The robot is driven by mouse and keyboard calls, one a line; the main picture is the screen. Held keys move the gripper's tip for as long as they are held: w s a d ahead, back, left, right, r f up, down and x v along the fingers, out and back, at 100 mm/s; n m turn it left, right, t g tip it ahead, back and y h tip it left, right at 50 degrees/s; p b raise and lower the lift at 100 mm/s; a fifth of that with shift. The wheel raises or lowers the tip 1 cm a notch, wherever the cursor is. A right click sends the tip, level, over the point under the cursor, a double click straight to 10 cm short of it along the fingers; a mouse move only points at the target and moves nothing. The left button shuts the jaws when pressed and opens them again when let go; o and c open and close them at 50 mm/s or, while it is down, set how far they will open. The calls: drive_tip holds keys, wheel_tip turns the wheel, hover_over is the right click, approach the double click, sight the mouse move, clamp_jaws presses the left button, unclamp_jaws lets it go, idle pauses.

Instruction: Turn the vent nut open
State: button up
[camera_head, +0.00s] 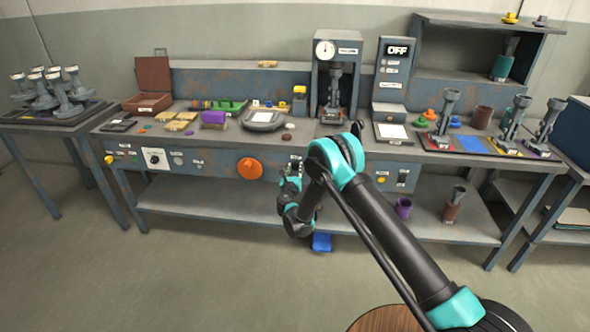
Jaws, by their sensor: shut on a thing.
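My gripper (292,168) is at the front panel of the bench, just right of the large orange knob (249,168) and below a small white label. It is shut on a small part there, which I take to be the vent nut. The gripper and wrist hide the nut, so its shape and angle cannot be seen. The orange knob is apart from the gripper.
A lower shelf (200,208) holds a purple cup (403,208). A blue block (321,242) shows below my wrist. The floor at left is clear.

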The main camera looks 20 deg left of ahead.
drive_tip(key=m, duration=0.4)
drive_tip(key=shift+d+m, duration=0.1)
drive_tip(key=shift+m, duration=0.3)
drive_tip(key=m, duration=0.9)
drive_tip(key=shift+d+f, duration=0.1)
drive_tip(key=shift+f, duration=0.05)
drive_tip(key=shift+m, duration=1.8)
drive_tip(key=o, duration=1.2)
drive_tip(key=shift+c, duration=0.2)
drive_tip(key=v, duration=0.7)
drive_tip(key=shift+s, duration=0.25)
